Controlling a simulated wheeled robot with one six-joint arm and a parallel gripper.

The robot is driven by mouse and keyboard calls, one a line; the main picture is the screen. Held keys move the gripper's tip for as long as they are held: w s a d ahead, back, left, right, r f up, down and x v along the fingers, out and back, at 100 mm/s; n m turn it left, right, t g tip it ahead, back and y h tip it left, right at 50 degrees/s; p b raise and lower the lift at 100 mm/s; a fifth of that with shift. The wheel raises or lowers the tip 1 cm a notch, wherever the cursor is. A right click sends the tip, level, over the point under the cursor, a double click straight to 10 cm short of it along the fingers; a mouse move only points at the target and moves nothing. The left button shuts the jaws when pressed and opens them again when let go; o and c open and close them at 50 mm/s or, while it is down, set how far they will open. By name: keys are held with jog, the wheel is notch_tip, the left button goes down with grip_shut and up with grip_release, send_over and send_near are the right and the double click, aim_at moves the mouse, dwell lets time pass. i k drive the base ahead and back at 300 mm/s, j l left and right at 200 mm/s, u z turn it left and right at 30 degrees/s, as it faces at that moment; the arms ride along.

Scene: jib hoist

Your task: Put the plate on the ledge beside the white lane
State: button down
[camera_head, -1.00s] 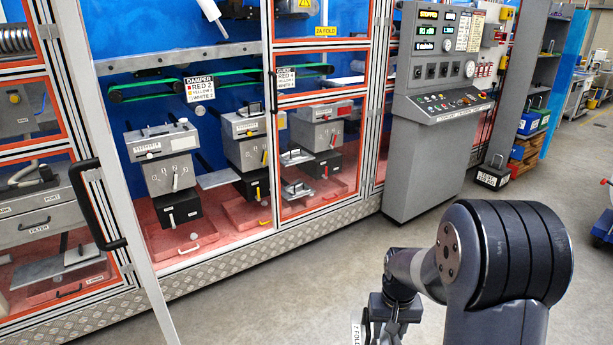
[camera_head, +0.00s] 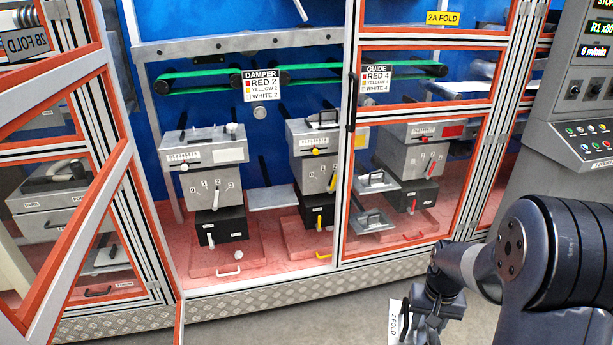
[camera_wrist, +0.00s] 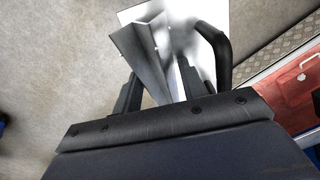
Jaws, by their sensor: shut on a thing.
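In the head view my gripper (camera_head: 425,322) is low at the right, outside the cabinet. A white tag (camera_head: 397,320) reading "2 FOLD" hangs there. In the wrist view my gripper (camera_wrist: 160,88) is shut on a grey metal plate (camera_wrist: 150,38) with a black handle (camera_wrist: 217,48), held above the floor. The white lane's unit (camera_head: 203,160), with white levers, stands at the left of the open bay. Beside it, toward the yellow-levered unit (camera_head: 317,160), is a flat grey ledge (camera_head: 272,195) with nothing seen on it.
An orange-framed door (camera_head: 105,190) stands open at the left. Right of the bay, orange-framed panels front a red-levered unit (camera_head: 410,155) and handled plates (camera_head: 375,182). A control console (camera_head: 575,130) stands at the right. A treadplate sill (camera_head: 250,291) runs along the cabinet's foot.

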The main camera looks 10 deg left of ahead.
aim_at(266, 197)
jog(key=i+j+u, duration=0.1)
jog(key=i+u, duration=0.65)
jog(key=i, duration=0.15)
jog(key=i+l+u, duration=0.2)
jog(key=i+u, duration=0.2)
jog(key=i, duration=0.05)
